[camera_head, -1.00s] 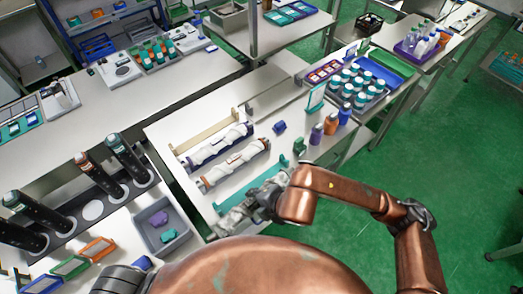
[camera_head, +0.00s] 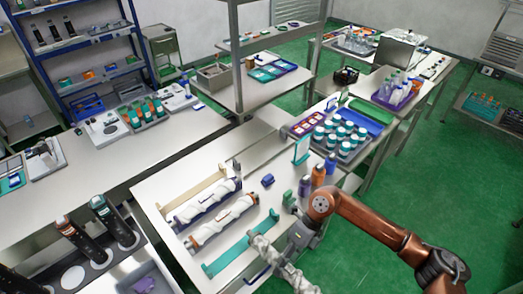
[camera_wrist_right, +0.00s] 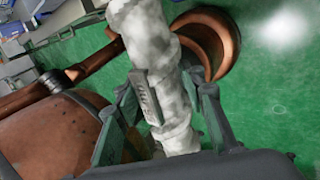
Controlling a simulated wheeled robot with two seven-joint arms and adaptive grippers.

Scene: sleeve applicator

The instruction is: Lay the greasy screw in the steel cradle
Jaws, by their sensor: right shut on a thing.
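My right gripper (camera_head: 290,250) is shut on a long, lumpy, grey-white screw (camera_head: 268,252), which I take for the greasy screw. The screw hangs tilted over the front right edge of the table, right of an empty teal cradle (camera_head: 228,262). In the right wrist view the screw (camera_wrist_right: 145,35) runs between the fingers (camera_wrist_right: 165,110). I cannot tell which cradle is the steel one. My left gripper is out of view.
A small blue block (camera_head: 268,180) lies on the table. Purple (camera_head: 304,192) and orange (camera_head: 318,177) bottles stand beyond my right gripper. A tray of white-and-teal jars (camera_head: 340,137) is farther back. Black cylinders (camera_head: 112,220) stand in a rack at left.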

